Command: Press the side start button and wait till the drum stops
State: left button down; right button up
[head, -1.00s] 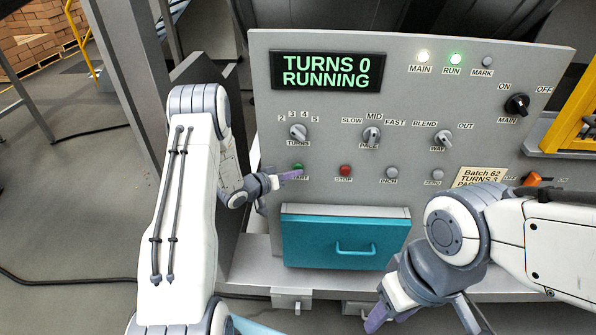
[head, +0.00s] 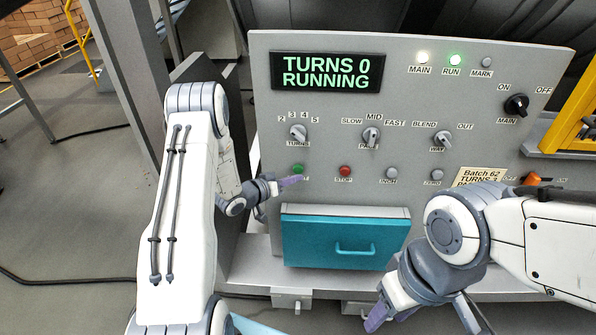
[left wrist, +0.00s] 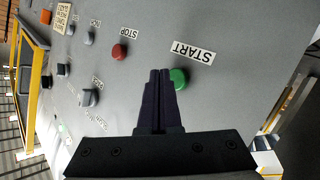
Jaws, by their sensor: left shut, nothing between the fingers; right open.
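The green start button (head: 298,169) is on the left of the grey control panel (head: 420,100). It also shows in the left wrist view (left wrist: 179,78), beside the START label. My left gripper (head: 292,181) is shut and empty. Its fingertips are just below the button in the head view; in the left wrist view the fingers (left wrist: 160,76) lie right beside it, and I cannot tell whether they touch. The display (head: 327,72) reads TURNS 0 RUNNING. My right gripper (head: 420,322) is open and empty, low in front.
The red stop button (head: 345,171) is right of the start button. Knobs (head: 372,136) sit above the buttons. A teal drawer (head: 345,240) with a handle is below. The drum's dark body (head: 400,15) is behind the panel. A yellow frame (head: 575,115) stands at right.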

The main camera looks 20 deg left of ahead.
pick_arm(q)
jog(key=s, duration=0.2)
jog(key=s+d, duration=0.1)
jog(key=s, duration=0.1)
jog(key=shift+s+d, duration=0.1)
jog(key=shift+s, duration=0.05)
dwell(0.7)
jog(key=s+d+r+m+g+y, duration=0.2)
jog(key=s+d+r+g, duration=0.15)
jog(key=d, duration=0.25)
jog(key=s+d+r+m+g+y, duration=0.2)
jog(key=d+r, duration=0.3)
jog(key=d, duration=0.2)
jog(key=s+d+r+m+g, duration=0.1)
jog(key=s+r+g, duration=0.1)
jog(key=s, duration=0.7)
jog(key=s+d+r+m+g+y+b, duration=0.1)
jog(key=s+d+r+g, duration=0.1)
jog(key=s, duration=0.8)
jog(key=s+d+r+m+g, duration=0.1)
jog(key=s+d+r+g, duration=0.1)
jog(key=s, duration=0.8)
jog(key=shift+g+y+b, duration=0.3)
jog(key=shift+g+b, duration=0.1)
jog(key=shift+g, duration=0.35)
jog(key=shift+d+r, duration=0.1)
dwell(1.7)
